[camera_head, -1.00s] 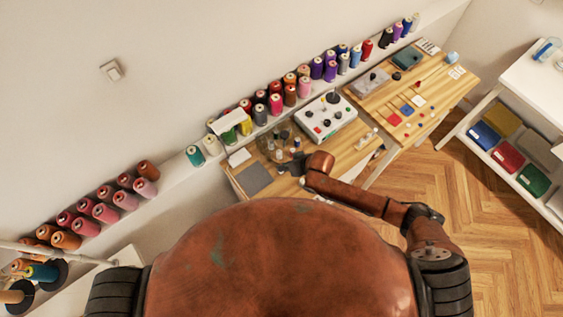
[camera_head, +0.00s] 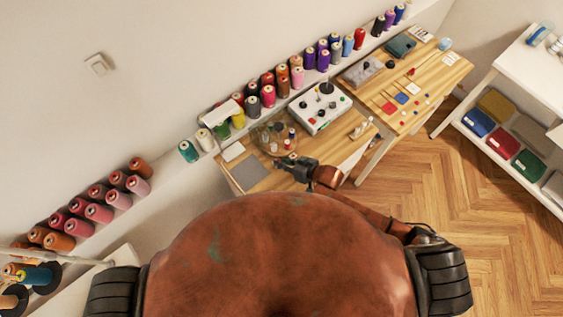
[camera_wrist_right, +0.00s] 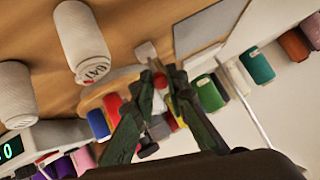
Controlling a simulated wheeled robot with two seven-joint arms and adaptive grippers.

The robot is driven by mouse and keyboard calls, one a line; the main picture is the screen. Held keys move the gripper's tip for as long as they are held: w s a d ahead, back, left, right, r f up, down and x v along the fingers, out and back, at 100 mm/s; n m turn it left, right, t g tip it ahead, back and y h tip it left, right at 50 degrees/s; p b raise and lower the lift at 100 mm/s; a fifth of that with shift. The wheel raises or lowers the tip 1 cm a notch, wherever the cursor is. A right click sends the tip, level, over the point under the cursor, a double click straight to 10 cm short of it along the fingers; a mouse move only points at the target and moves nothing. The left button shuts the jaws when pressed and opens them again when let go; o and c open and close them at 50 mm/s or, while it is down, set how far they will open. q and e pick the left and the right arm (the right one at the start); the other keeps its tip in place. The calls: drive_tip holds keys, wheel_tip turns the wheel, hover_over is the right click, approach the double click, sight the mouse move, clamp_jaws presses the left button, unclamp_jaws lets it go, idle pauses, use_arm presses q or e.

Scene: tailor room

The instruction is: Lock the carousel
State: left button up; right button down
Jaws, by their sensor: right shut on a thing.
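The carousel (camera_head: 262,140) is a round wooden stand with small bottles and spools on it, on the desk. In the right wrist view its pale wooden disc (camera_wrist_right: 96,101) shows behind my fingers, with red and blue spools on it. My right gripper (camera_head: 284,161) is at the carousel's near side. A small white block (camera_wrist_right: 145,51) lies just beyond the peg. The fingers partly hide the carousel. My left gripper is not in view.
A white control box (camera_head: 319,107) stands right of the carousel. A grey mat (camera_head: 251,174) lies at the desk's left end. White spools (camera_wrist_right: 80,42) are close in the right wrist view. Rows of thread spools line the wall ledge. Open floor lies at the right.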

drive_tip(key=c, duration=1.9)
unclamp_jaws()
drive_tip(key=shift+d, duration=0.1)
drive_tip(key=v, duration=1.2)
